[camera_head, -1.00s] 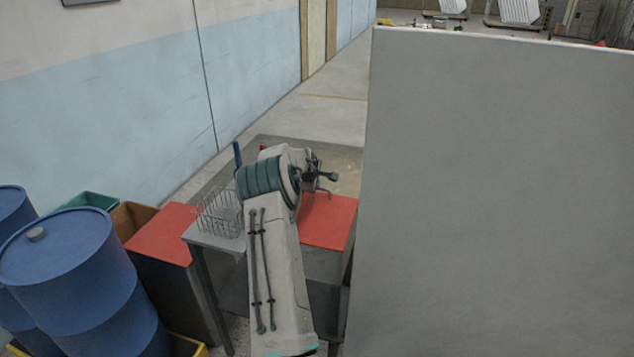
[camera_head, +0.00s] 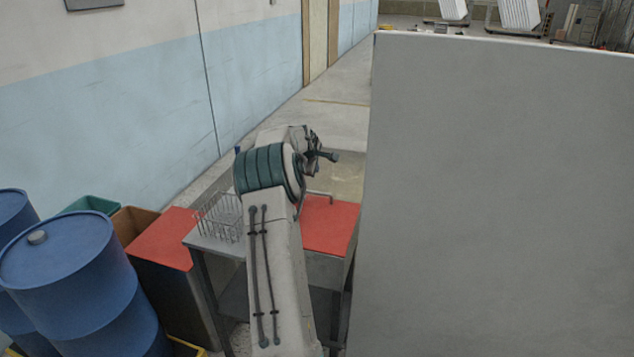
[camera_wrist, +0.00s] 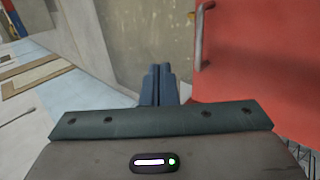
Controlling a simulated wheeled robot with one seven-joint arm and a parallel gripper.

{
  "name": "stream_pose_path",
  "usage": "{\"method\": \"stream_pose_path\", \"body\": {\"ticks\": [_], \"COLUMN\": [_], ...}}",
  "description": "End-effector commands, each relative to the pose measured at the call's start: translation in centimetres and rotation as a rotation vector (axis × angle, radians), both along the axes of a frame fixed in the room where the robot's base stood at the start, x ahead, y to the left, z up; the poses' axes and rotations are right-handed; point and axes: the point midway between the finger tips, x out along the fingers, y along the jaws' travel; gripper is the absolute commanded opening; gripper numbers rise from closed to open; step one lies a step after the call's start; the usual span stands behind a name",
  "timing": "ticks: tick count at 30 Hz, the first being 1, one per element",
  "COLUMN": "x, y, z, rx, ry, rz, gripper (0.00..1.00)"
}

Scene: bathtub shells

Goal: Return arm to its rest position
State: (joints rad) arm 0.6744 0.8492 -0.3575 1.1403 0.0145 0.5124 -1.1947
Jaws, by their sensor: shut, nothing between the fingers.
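My gripper (camera_wrist: 158,85) shows in the wrist camera view with its two blue-grey fingers together and nothing between them. In the head view my arm reaches up over the grey table (camera_head: 215,245), its forearm folded at the teal-ringed joint. The hand end lies beyond that joint and is mostly hidden, so I cannot make out the fingers there. The arm appears above the table, apart from the wire basket (camera_head: 222,217).
A red panel (camera_head: 328,224) lies on the table's right part, another red top (camera_head: 165,238) stands left. Blue barrels (camera_head: 85,285) stand at the lower left. A large grey shell (camera_head: 500,190) fills the right. Open floor (camera_head: 335,125) lies beyond.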

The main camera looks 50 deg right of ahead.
Motion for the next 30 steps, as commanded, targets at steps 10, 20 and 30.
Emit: {"method": "stream_pose_path", "body": {"ticks": [10,20,30], "x": [-0.3,-0.2,1.9], "y": [0.8,1.2,13.6], "z": [4.4,4.8,8.9], "rx": [0.000,0.005,0.178], "ry": [0.000,-0.005,-0.144], "rz": [-0.001,-0.001,-0.049], "gripper": [0.00,0.00,0.00]}}
